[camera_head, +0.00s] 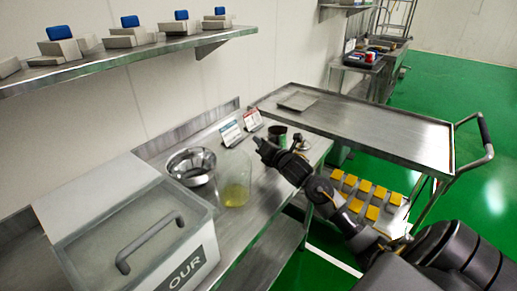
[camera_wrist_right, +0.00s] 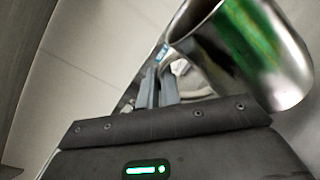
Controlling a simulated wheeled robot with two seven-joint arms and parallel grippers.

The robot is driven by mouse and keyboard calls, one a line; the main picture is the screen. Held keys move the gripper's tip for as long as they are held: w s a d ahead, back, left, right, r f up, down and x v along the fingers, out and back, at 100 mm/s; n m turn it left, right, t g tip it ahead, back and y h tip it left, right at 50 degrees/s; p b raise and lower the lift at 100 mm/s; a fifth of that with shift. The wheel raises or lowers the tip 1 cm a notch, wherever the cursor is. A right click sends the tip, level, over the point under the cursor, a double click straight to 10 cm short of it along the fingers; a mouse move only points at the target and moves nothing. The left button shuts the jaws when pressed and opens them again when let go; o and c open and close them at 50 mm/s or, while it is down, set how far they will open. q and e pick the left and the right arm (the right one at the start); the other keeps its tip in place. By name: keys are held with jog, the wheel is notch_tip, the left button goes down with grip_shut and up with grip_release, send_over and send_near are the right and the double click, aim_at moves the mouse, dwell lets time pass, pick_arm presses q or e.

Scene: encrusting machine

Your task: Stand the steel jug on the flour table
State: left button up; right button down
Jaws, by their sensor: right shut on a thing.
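The steel jug (camera_wrist_right: 255,55) is large in the right wrist view, tilted, with green reflections on its shiny wall. My right gripper (camera_wrist_right: 158,88) is shut on the jug's handle, with the body to the right of the fingers. In the head view the right gripper (camera_head: 262,145) is over the far end of the steel flour table (camera_head: 245,251). A dark, shiny cylinder (camera_head: 278,133) just behind it seems to be the jug; the gripper partly hides it. I cannot tell whether its base touches the table. My left gripper is not in view.
A steel bowl (camera_head: 191,165), a clear beaker with yellow liquid (camera_head: 235,193) and small cards (camera_head: 231,132) stand near the gripper. A flour bin (camera_head: 140,245) fills the near left. A steel trolley (camera_head: 380,125) stands beyond.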

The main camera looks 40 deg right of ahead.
notch_tip(320, 180, down, 2)
jog(key=shift+f, duration=0.15)
jog(key=c, duration=2.1)
grip_release()
jog(key=shift+f, duration=0.25)
jog(key=o, duration=0.5)
jog(key=shift+r, duration=0.1)
